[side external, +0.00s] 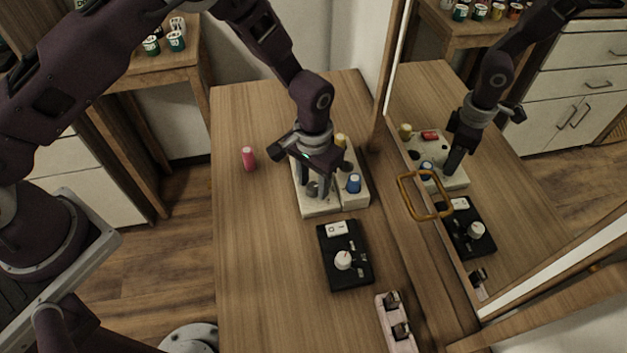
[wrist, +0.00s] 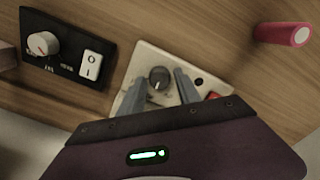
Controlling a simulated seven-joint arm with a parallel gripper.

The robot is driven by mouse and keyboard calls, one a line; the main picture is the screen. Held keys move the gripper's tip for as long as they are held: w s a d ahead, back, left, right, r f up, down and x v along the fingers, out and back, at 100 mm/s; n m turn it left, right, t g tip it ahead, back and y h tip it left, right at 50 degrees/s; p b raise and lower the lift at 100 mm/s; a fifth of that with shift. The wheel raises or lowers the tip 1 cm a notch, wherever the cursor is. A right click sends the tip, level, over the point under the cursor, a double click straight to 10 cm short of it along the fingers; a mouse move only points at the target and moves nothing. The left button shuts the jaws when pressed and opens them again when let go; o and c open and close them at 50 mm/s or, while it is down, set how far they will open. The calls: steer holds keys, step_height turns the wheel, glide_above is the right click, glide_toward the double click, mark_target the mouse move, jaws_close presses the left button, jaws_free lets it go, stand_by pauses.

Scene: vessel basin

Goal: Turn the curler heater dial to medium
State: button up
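The cream heater box (side external: 322,209) stands on the wooden table, with a blue curler (side external: 354,184) and a yellow curler (side external: 341,141) on it. In the wrist view its panel (wrist: 148,57) carries a round dark grey dial (wrist: 159,77) with a pale pointer mark; the scale markings are too small to read. My gripper (side external: 318,191) is over the box, pointing down. In the wrist view my gripper (wrist: 160,88) is open, one finger on each side of the dial; I cannot tell whether they touch it. A red part (wrist: 213,95) shows on the panel, partly hidden.
A black box (side external: 345,279) with a white dial (side external: 343,260) and white switch (side external: 337,228) lies nearer the camera. A pink-red curler (side external: 248,158) stands left of the heater. A pink holder (side external: 396,322) lies near the front. A mirror (side external: 520,165) borders the table's right side.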

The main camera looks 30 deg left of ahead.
steer(key=shift+o, duration=0.2)
steer(key=shift+r, duration=0.1)
step_height(320, 180, up, 7)
steer(key=shift+f, duration=0.1)
steer(key=shift+r, duration=0.4)
step_height(320, 180, up, 10)
steer(key=t, duration=0.1)
glide_above(314, 186)
steer(key=a, duration=0.4)
steer(key=s+a+r+t, duration=0.1)
steer(key=s+a+r, duration=0.15)
steer(key=r, duration=0.25)
steer(key=s+a+r, duration=0.2)
steer(key=s+r, duration=0.2)
steer(key=r, duration=0.1)
steer(key=s+a+r+t, duration=0.1)
steer(key=s+a+r, duration=0.2)
steer(key=s, duration=0.6)
steer(key=s+a+r+n+t, duration=0.1)
steer(key=s+a+r+t, duration=0.1)
steer(key=s, duration=0.7)
steer(key=shift+s+a+r+t, duration=0.3)
steer(key=shift+a+r, duration=0.25)
steer(key=shift+a, duration=0.55)
